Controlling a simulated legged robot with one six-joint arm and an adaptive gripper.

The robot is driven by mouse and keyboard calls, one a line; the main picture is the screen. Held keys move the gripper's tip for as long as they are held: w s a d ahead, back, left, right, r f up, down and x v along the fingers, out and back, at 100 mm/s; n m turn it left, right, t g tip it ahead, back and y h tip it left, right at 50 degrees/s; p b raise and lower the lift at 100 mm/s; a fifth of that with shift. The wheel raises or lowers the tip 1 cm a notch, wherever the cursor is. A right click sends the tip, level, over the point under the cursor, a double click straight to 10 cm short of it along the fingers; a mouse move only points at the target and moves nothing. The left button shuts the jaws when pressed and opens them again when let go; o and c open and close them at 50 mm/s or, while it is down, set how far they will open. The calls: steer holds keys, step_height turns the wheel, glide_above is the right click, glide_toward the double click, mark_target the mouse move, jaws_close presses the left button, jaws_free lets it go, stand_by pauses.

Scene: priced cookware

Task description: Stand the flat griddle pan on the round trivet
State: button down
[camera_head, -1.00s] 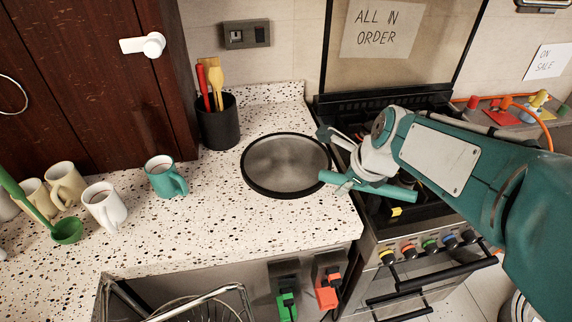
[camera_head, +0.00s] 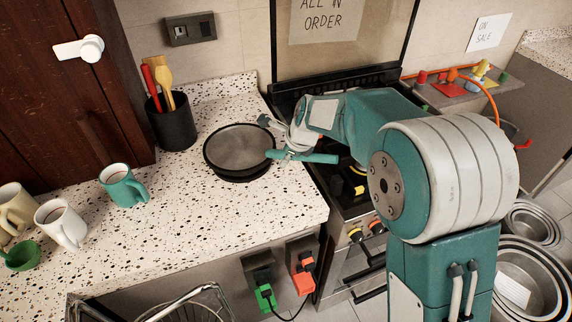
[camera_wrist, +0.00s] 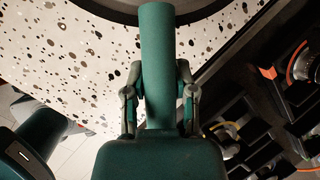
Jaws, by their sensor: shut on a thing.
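The flat griddle pan (camera_head: 240,147) is round and grey with a dark rim, and looks level over the speckled counter. Its teal handle (camera_head: 318,158) points right, past the counter edge. My gripper (camera_head: 288,150) is shut on this handle. In the wrist view the handle (camera_wrist: 156,40) runs between the fingers of my gripper (camera_wrist: 159,95), and part of the pan's dark rim shows at the top. A dark round edge shows just below the pan in the head view; I cannot tell whether it is the trivet, the pan's side or shadow. No trivet is clearly visible.
A black utensil holder (camera_head: 172,124) stands close behind the pan's left. A teal mug (camera_head: 122,186) and a white mug (camera_head: 60,224) stand further left. The stove (camera_head: 350,185) adjoins the counter on the right. Bare counter (camera_head: 220,215) lies in front of the pan.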

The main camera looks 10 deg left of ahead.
steer(key=shift+w+a+f, duration=0.1)
steer(key=shift+w+f, duration=0.05)
steer(key=shift+f, duration=1.5)
steer(key=shift+c, duration=2.1)
jaws_free()
steer(key=shift+f, duration=0.1)
